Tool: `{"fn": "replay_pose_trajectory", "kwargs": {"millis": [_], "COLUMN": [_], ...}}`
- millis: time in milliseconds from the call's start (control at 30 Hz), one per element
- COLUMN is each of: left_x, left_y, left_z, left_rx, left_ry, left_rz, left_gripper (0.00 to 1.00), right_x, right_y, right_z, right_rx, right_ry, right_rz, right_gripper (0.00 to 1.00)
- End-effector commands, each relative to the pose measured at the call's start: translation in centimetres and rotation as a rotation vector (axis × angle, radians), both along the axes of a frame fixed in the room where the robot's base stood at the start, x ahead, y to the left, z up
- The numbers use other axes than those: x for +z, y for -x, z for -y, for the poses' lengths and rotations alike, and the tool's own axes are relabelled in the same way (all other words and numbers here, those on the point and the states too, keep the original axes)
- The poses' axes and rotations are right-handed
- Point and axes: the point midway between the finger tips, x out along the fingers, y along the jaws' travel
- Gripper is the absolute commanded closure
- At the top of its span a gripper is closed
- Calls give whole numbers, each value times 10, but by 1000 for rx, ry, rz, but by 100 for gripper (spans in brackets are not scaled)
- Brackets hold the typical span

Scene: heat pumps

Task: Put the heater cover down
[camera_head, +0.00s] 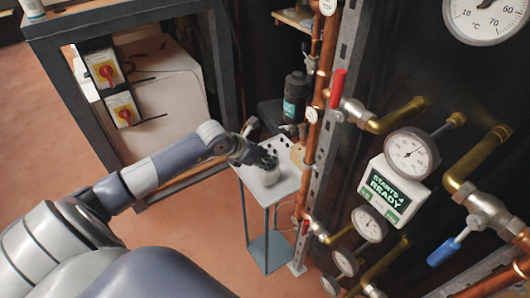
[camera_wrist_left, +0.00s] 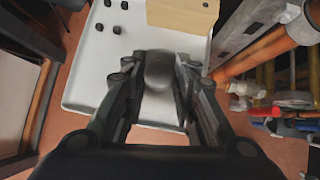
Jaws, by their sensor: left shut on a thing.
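The heater cover (camera_wrist_left: 158,70) is a small rounded grey piece between the fingers of my left gripper (camera_wrist_left: 160,88) in the left wrist view. My left gripper is shut on it. In the head view my left gripper (camera_head: 266,163) is over the small white-topped stand (camera_head: 286,186), and the pale cover (camera_head: 269,178) shows just below the fingers. The white tray-like top (camera_wrist_left: 84,85) with a raised rim lies beneath it in the wrist view. I cannot tell whether the cover touches the top. My right gripper is not in view.
Several small black pieces (camera_wrist_left: 112,28) and a wooden block (camera_wrist_left: 182,14) sit on the stand top. Copper pipes (camera_head: 312,130), valves and gauges (camera_head: 411,153) stand close on the right. A display (camera_head: 387,193) reads "READY". A dark-framed cabinet (camera_head: 47,50) stands behind left.

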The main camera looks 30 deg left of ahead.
Motion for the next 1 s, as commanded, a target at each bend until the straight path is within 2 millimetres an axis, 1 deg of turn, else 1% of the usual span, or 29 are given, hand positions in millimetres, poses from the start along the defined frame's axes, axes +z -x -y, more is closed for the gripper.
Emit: {"fn": "replay_pose_trajectory", "kwargs": {"millis": [33,133,233,433,600,700,1000], "left_x": [2,0,-3,-4,-30,-38,-42], "left_y": [-11,-25,-34,-45,-44,-44,-44], "left_z": [-6,-14,-19,-26,-25,-25,-25], "left_rx": [4,2,2,1,0,-1,-1], "left_ry": [3,2,1,1,3,2,0], "left_rz": [2,1,0,1,-4,-1,-1], "left_gripper": [100,100,100,100,100,100,100], "right_x": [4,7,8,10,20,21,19], "right_y": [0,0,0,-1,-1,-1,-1], "right_z": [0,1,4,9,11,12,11], "right_rx": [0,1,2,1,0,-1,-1], "right_ry": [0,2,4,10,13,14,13], "right_rz": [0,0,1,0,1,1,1], "right_gripper": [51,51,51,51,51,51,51]}}
